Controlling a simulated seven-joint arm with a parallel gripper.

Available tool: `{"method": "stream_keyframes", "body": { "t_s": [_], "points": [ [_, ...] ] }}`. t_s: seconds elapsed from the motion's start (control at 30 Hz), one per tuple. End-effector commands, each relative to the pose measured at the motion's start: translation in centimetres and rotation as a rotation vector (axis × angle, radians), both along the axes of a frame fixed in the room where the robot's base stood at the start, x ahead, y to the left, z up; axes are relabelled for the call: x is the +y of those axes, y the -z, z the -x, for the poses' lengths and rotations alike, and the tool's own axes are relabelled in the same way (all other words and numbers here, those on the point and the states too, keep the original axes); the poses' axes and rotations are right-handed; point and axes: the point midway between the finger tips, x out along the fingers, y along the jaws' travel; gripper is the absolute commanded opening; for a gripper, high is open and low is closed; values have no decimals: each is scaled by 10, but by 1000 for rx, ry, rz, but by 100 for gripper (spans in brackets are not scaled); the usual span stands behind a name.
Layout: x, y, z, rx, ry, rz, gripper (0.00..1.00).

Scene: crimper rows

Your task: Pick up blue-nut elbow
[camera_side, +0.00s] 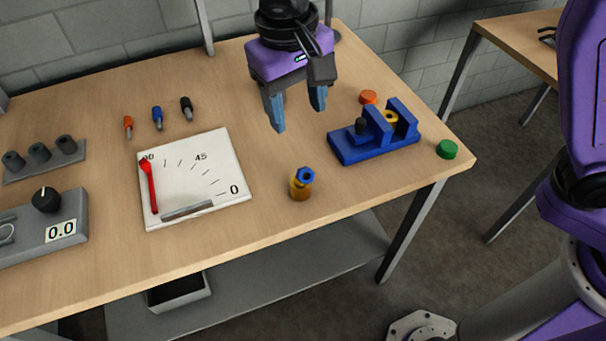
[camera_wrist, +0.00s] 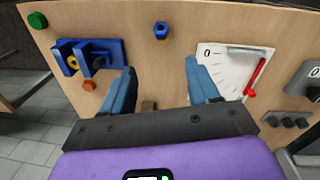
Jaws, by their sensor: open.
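The blue-nut elbow (camera_side: 301,184) stands on the table, a brass-coloured body with a blue hex nut on top. In the wrist view its blue nut (camera_wrist: 161,30) shows beyond the fingertips, near the top middle. My gripper (camera_side: 298,116) is open and empty, fingers pointing down, above the table and behind the elbow in the side view. The fingers do not touch the elbow.
A blue fixture (camera_side: 372,145) holding a yellow ring stands right of the elbow, with an orange cap (camera_side: 369,97) and a green cap (camera_side: 447,149) nearby. A white angle board (camera_side: 195,178) with a red pointer lies left. A grey meter box (camera_side: 45,228) is further left. Table around the elbow is clear.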

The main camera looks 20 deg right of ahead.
Motion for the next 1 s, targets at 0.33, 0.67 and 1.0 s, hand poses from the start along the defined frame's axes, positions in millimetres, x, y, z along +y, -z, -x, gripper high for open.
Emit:
{"method": "stream_keyframes", "body": {
  "t_s": [0.33,0.67,1.0],
  "points": [
    [3,32,-3,2,26,8,60],
    [-2,93,-3,1,25,7,60],
    [-5,124,-4,-1,25,3,60]
  ]
}}
